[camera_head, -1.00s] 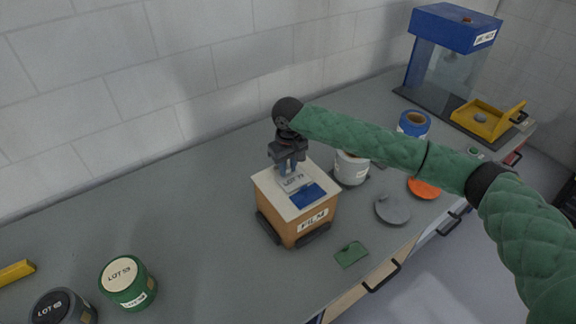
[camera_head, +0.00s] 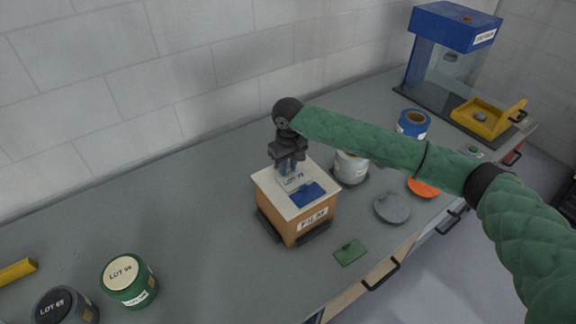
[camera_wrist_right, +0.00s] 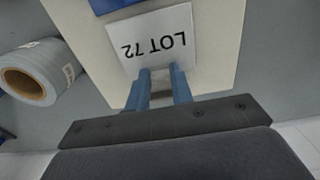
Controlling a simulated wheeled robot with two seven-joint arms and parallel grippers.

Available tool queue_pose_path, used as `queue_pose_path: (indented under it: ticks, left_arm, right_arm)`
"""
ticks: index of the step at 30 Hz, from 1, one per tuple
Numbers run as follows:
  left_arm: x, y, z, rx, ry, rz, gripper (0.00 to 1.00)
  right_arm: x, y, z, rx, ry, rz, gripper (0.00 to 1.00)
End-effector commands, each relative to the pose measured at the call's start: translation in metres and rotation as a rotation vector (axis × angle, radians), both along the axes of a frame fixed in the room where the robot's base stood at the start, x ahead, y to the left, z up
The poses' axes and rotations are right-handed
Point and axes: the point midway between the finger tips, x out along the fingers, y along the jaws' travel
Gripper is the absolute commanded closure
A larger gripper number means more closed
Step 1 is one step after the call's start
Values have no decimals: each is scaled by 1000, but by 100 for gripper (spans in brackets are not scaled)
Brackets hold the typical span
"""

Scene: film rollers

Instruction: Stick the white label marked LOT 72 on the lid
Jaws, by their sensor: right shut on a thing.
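My right gripper (camera_head: 287,172) points down over the pale top of the brown box marked FILM (camera_head: 291,211). Its blue fingertips (camera_wrist_right: 163,78) are shut on the near edge of the white label marked LOT 72 (camera_wrist_right: 160,39). The label lies flat on or just above the pale top (camera_wrist_right: 218,28); I cannot tell whether it touches. A blue patch (camera_head: 307,194) is on the top beside the label. A grey round lid (camera_head: 392,208) and an orange one (camera_head: 424,188) lie on the bench to the right. My left gripper is not in view.
A pale grey roll (camera_head: 350,168) stands close behind the box, a blue roll (camera_head: 413,123) farther right. A green card (camera_head: 350,253) lies near the front edge.

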Motion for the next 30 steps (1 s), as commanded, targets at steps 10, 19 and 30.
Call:
queue_pose_path:
  ticks: [10,19,30]
  left_arm:
    - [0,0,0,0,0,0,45]
    - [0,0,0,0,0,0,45]
    - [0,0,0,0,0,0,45]
  right_arm:
    - [0,0,-2,0,0,0,90]
    - [0,0,-4,-1,1,0,90]
    - [0,0,-5,-1,2,0,74]
